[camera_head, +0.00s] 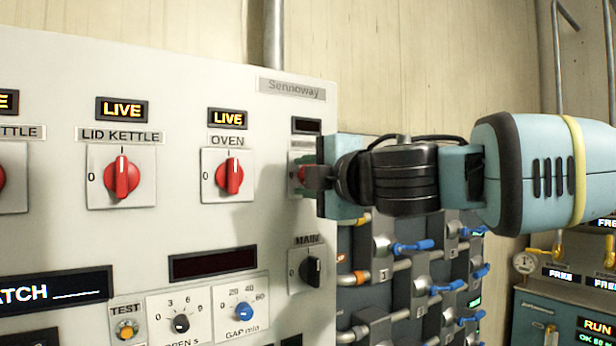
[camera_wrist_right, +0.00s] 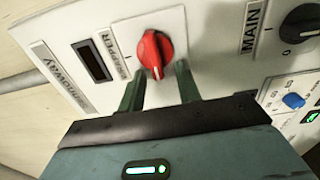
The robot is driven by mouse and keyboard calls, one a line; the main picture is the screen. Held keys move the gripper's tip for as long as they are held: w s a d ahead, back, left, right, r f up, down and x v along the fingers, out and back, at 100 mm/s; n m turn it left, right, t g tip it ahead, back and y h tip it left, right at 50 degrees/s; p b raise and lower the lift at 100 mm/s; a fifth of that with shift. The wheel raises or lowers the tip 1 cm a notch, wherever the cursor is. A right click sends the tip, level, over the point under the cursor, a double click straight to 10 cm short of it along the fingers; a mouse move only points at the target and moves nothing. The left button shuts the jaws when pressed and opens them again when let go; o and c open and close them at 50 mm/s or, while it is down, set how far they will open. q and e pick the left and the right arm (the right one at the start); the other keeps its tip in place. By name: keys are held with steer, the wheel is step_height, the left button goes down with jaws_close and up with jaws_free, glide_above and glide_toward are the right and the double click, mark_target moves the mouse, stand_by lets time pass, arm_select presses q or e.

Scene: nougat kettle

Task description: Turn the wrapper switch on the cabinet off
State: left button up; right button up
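The wrapper switch is a red knob on a white plate, at the right edge of the cabinet front (camera_head: 60,236). In the head view most of it is hidden behind my right gripper (camera_head: 318,177). In the right wrist view the red knob (camera_wrist_right: 153,50) shows clearly, its ridge turned across from the I mark, its pale end between the fingers. The small display (camera_wrist_right: 91,62) above it is dark. My right gripper (camera_wrist_right: 158,76) is open, its two fingers apart at either side of the knob's near end. My left gripper is not in view.
Left of it, the oven switch (camera_head: 229,176) and lid kettle switch (camera_head: 121,177) stand upright under lit LIVE displays. The black main switch (camera_head: 311,268) sits just below the wrapper switch. Pipes with blue-handled valves (camera_head: 412,246) lie right of the cabinet.

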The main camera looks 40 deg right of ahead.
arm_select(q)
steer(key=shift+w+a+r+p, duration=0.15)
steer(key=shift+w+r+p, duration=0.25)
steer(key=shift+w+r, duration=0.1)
arm_select(e)
steer(key=s, duration=0.7)
steer(key=shift+s+a, duration=0.4)
steer(key=shift+a, duration=0.05)
